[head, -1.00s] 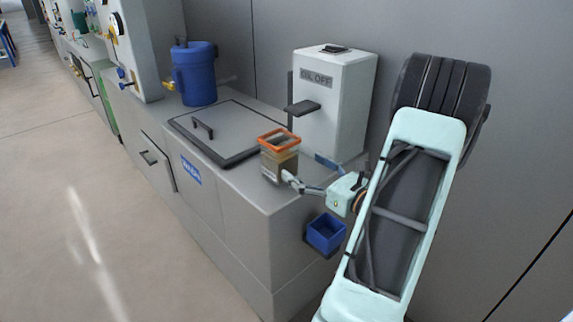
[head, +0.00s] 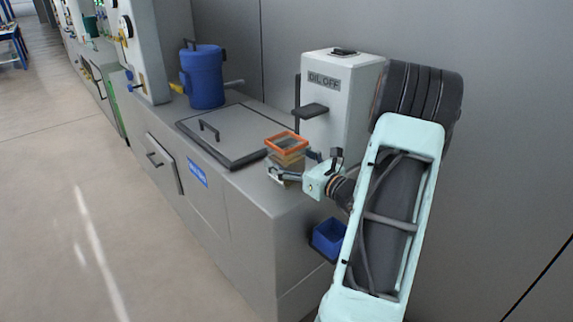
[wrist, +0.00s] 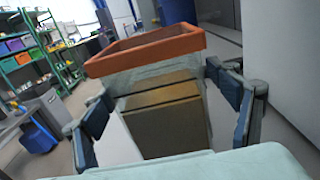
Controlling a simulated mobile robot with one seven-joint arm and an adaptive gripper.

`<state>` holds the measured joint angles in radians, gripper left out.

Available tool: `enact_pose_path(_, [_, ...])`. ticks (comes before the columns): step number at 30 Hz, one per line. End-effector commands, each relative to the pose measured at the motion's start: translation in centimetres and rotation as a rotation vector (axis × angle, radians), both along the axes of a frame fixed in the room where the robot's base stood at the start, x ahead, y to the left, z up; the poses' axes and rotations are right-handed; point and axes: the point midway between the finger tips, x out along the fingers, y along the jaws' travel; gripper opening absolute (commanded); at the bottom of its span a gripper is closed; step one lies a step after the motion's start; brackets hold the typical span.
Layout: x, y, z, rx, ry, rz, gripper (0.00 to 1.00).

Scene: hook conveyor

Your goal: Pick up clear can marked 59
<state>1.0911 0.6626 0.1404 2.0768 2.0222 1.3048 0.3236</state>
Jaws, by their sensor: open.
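The clear can (head: 287,153) has an orange rim and brown contents and stands on the near right part of the grey counter, in front of the dispenser box. No number on it is readable. My gripper (head: 291,168) is open at the can in the head view. In the wrist view the can (wrist: 160,90) fills the middle, with its orange rim at the top. The gripper's fingers (wrist: 165,112) stand on its left and right sides, with a gap visible at the right. The can's far side is hidden.
A white dispenser box (head: 340,105) marked OIL OFF stands behind the can. A hinged lid (head: 225,132) with a handle lies to the left, and a blue jug (head: 204,78) stands farther back. A blue bin (head: 328,238) hangs at the counter's right end.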

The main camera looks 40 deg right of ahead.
Motion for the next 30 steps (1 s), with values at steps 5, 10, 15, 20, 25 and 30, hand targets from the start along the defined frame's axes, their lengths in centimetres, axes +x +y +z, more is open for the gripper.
enact_pose_path(5, [0.0,0.0,0.0,0.000,0.000,0.000,0.64])
enact_pose_path(10, [-0.1,0.0,0.0,-0.001,0.000,0.000,0.45])
enact_pose_path(15, [-0.1,0.0,0.0,-0.001,0.000,0.000,0.26])
enact_pose_path(20, [0.0,0.0,0.2,-0.002,-0.003,0.001,0.17])
enact_pose_path(25, [0.0,0.0,0.2,-0.003,-0.003,0.001,0.17])
enact_pose_path(30, [0.0,0.0,1.1,-0.005,-0.004,0.001,0.17])
